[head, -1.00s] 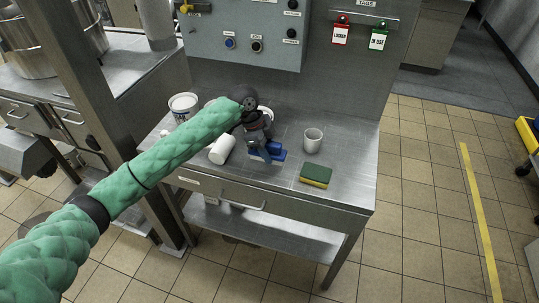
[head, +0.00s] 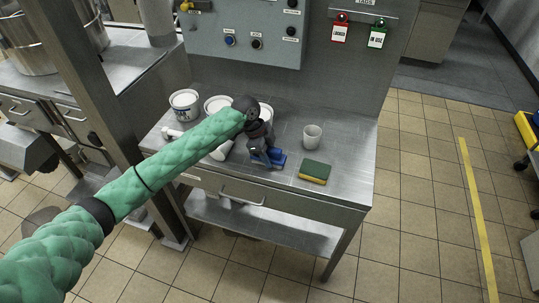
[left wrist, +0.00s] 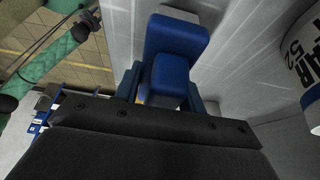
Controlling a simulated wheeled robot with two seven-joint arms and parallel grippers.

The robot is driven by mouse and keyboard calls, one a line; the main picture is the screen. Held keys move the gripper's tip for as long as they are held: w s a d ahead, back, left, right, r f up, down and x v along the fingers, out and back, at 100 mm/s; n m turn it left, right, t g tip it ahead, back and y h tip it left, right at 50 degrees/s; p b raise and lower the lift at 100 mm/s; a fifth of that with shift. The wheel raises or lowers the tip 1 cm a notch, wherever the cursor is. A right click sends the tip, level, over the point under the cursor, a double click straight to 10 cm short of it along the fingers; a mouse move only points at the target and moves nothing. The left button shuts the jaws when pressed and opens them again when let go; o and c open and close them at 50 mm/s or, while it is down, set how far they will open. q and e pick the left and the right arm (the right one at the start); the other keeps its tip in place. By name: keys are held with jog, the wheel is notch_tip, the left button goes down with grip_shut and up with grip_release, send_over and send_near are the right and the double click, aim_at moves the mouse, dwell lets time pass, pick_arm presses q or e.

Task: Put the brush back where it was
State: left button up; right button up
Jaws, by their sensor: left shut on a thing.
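A blue brush (head: 277,158) is at the middle of the steel table (head: 345,170), low over or on its top; I cannot tell if it touches. My left gripper (head: 264,155) reaches down over it and is shut on it. In the left wrist view the blue block of the brush (left wrist: 178,55) sits between the fingers. Its bristles and underside are hidden. My right gripper is not in view.
A grey mug (head: 312,136) and a green-yellow sponge (head: 314,172) stand right of the brush. White tubs (head: 184,104) are at the back left, and a white cylinder (head: 222,153) lies partly behind my arm. A control panel (head: 245,30) hangs behind.

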pick_arm(q)
jog(key=o, duration=0.9)
jog(key=shift+f, duration=0.1)
jog(key=shift+o, duration=0.3)
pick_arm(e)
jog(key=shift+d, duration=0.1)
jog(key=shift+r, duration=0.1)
pick_arm(q)
jog(key=shift+a+r, duration=0.1)
jog(key=shift+r, duration=0.2)
jog(key=b+v, duration=0.3)
jog(key=v, duration=0.7)
jog(key=shift+w+r+b, duration=0.1)
jog(key=shift+r+b, duration=0.1)
jog(key=shift+b, duration=0.15)
jog(key=shift+a+r, duration=0.2)
jog(key=shift+r, duration=0.4)
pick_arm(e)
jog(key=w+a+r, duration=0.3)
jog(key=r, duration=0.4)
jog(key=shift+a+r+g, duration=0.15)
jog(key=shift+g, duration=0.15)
pick_arm(q)
jog(key=shift+f, duration=0.1)
